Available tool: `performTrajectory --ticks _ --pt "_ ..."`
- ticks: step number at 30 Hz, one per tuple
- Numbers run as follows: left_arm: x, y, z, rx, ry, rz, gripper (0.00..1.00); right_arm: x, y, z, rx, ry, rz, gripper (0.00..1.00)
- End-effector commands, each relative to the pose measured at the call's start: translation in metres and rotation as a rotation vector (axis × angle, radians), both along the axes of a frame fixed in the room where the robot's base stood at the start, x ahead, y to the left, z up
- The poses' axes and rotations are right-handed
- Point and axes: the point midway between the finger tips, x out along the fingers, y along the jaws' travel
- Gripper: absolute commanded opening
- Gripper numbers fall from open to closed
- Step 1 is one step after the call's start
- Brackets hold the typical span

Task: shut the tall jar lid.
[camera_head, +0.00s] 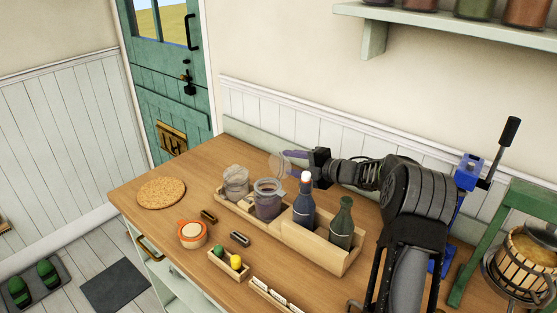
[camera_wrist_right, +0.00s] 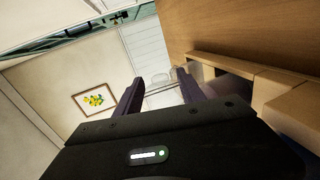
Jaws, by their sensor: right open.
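A glass jar with dark purple contents (camera_head: 268,203) stands in the wooden holder on the counter. A clear round lid (camera_head: 277,166) stands raised behind its rim, tilted up. A second, paler glass jar (camera_head: 236,184) stands to its left. My right gripper (camera_head: 285,161) reaches in from the right, at the raised lid, its purple fingers apart. In the right wrist view the open fingers (camera_wrist_right: 160,82) have clear glass showing beyond and between them; I cannot tell whether they touch it. My left gripper is out of view.
The wooden holder (camera_head: 309,246) also carries a dark blue bottle (camera_head: 303,211) and a green bottle (camera_head: 341,226), close below my right forearm. A cork mat (camera_head: 161,192), an orange-rimmed jar (camera_head: 192,234) and a small fruit box (camera_head: 229,267) lie leftward and in front.

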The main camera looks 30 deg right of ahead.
Motion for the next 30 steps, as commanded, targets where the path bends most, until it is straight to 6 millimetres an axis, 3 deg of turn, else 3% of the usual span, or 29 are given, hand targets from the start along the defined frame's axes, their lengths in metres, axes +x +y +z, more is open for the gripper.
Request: performTrajectory --ticks 10,21,30 --pt "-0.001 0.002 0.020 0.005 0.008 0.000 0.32 0.047 0.014 -0.012 0.002 0.002 0.000 0.46" --pt "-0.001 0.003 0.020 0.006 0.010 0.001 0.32 0.054 0.016 -0.015 0.001 0.000 -0.001 0.46" --pt "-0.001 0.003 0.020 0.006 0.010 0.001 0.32 0.054 0.016 -0.015 0.001 0.000 -0.001 0.23"
